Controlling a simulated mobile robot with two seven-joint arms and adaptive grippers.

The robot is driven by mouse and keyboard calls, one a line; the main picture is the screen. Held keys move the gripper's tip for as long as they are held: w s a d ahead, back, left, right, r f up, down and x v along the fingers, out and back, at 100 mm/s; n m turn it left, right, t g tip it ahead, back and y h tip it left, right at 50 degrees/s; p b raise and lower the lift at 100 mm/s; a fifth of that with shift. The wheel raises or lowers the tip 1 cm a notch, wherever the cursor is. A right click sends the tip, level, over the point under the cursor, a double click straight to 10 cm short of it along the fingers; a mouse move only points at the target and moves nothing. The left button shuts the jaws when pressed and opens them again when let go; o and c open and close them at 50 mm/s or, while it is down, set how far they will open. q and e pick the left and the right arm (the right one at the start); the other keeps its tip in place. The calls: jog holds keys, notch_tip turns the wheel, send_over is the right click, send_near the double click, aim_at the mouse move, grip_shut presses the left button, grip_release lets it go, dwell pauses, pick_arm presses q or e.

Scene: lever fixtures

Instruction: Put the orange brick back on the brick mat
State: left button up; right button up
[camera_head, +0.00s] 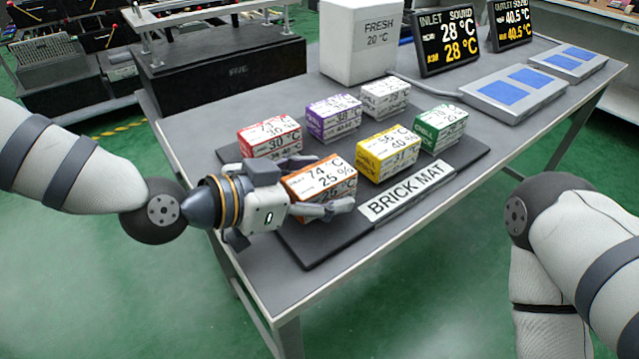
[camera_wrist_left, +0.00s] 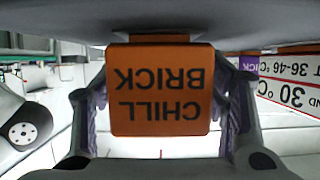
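The orange brick (camera_head: 322,174) is at the near-left place of the dark brick mat (camera_head: 318,246), its base at or very close to the mat surface. My left gripper (camera_head: 318,185) reaches in from the left with a finger on each side of it. The fingers look spread, with narrow gaps at the brick. In the left wrist view the orange brick (camera_wrist_left: 160,90) fills the space between the fingers, its lettering upside down. My right gripper is out of view; only part of my right arm shows at the right edge.
Red (camera_head: 268,137), purple (camera_head: 334,118), white (camera_head: 385,98), yellow (camera_head: 388,154) and green (camera_head: 440,129) bricks stand on the mat. Behind are a white box (camera_head: 357,45), two display signs (camera_head: 447,40) and blue-topped panels (camera_head: 515,92). The table's front edge is close.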

pick_arm(q)
jog(key=shift+r, duration=0.1)
jog(key=shift+s+a+r, duration=0.1)
jog(key=shift+a+r, duration=0.1)
jog(key=shift+r, duration=0.1)
jog(key=p+v, duration=0.2)
jog(key=v, duration=0.8)
jog(key=shift+a+r, duration=0.15)
jog(key=shift+r, duration=0.15)
jog(key=shift+s+a, duration=0.4)
jog(key=shift+s, duration=0.05)
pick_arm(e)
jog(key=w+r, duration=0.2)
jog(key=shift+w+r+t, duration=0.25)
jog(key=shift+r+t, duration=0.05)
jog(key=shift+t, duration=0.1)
